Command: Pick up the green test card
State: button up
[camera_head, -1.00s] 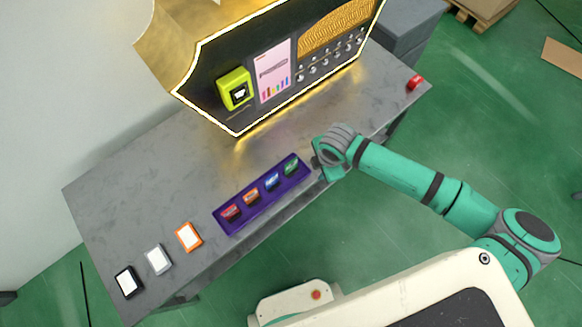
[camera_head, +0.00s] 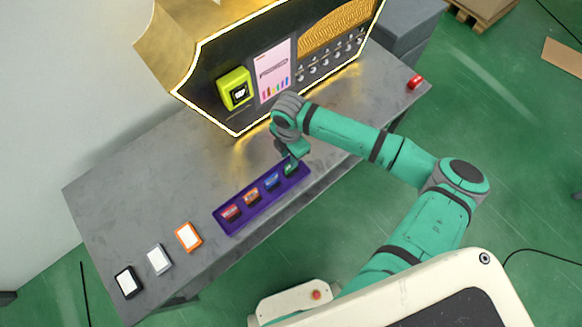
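The green test card (camera_head: 291,169) stands in the right-hand slot of the purple holder (camera_head: 238,229) on the grey table. My gripper (camera_head: 291,157) is at the upper end of the green card's slot, with my wrist above and behind it. The gripper covers part of the card. The fingers are too small and hidden to show whether they are open, shut or touching the card.
Blue (camera_head: 272,181), orange-brown (camera_head: 251,196) and red (camera_head: 231,213) cards share the holder. Orange (camera_head: 188,237), grey (camera_head: 159,259) and black (camera_head: 128,281) framed pieces lie at the left. The lit vending machine (camera_head: 215,110) stands behind. A red object (camera_head: 415,82) is at the far right.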

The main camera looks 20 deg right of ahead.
send_over(291, 171)
jog(key=shift+w+d+f, duration=0.1)
jog(key=shift+w+f, duration=0.05)
jog(key=shift+f, duration=1.2)
jog(key=shift+w+f, duration=0.1)
jog(key=shift+f, duration=1.25)
grip_shut()
